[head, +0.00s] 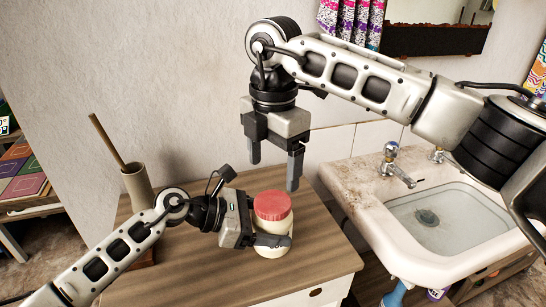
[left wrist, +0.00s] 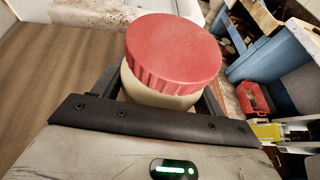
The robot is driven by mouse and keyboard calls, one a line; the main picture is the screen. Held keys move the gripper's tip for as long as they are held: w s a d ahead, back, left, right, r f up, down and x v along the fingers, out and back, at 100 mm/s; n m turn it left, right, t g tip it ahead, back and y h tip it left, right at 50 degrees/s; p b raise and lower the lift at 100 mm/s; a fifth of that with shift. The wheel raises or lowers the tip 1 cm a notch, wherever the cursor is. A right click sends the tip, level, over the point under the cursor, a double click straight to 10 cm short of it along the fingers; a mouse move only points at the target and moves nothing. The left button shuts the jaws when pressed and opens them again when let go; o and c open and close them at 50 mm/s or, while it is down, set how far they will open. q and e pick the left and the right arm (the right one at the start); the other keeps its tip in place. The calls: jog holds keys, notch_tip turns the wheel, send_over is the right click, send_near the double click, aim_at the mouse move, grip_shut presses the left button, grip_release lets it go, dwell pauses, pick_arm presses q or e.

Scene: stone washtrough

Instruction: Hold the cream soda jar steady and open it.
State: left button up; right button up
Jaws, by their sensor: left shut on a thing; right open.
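The cream soda jar (head: 273,246) stands upright on the wooden cabinet top, with a red ribbed lid (head: 272,205) seated on it. In the left wrist view the red lid (left wrist: 173,50) fills the upper middle, with a strip of the cream jar body (left wrist: 158,95) below it. My left gripper (head: 268,240) is shut on the jar's body from the left, below the lid. My right gripper (head: 273,170) points down, open and empty, above the lid and apart from it. The far side of the jar is hidden.
A stone washtrough (head: 365,210) with taps (head: 393,165) stands to the right of the cabinet top (head: 180,270). A tall holder with a stick (head: 138,185) stands at the left, behind my left arm. The wall is close behind.

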aim_at(272, 200)
notch_tip(272, 200, down, 7)
jog(key=shift+f, duration=0.15)
pick_arm(q)
jog(key=shift+r, duration=0.1)
pick_arm(e)
jog(key=c, duration=1)
pick_arm(q)
jog(key=shift+d, duration=0.1)
pick_arm(e)
jog(key=shift+a+n, duration=0.1)
jog(key=shift+n, duration=1.6)
jog(key=o, duration=1.1)
